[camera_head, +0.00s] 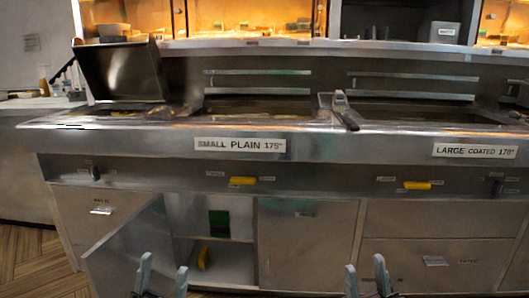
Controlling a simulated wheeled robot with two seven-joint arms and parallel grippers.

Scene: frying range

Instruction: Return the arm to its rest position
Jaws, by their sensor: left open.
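My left gripper (161,275) is at the bottom edge of the head view, left of the middle. Its two grey fingers are apart, with nothing between them. My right gripper (367,277) is at the bottom edge, right of the middle. Its two fingers are also apart and empty. Both grippers are low in front of the frying range (330,148), and neither appears to hold anything. The arms behind the fingers are out of view.
A cabinet door (130,250) stands open at the lower left, near my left gripper. A dark lid (120,72) is raised over the left fryer. A metal utensil (345,110) lies on the range top. Wooden floor (35,255) shows at the left.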

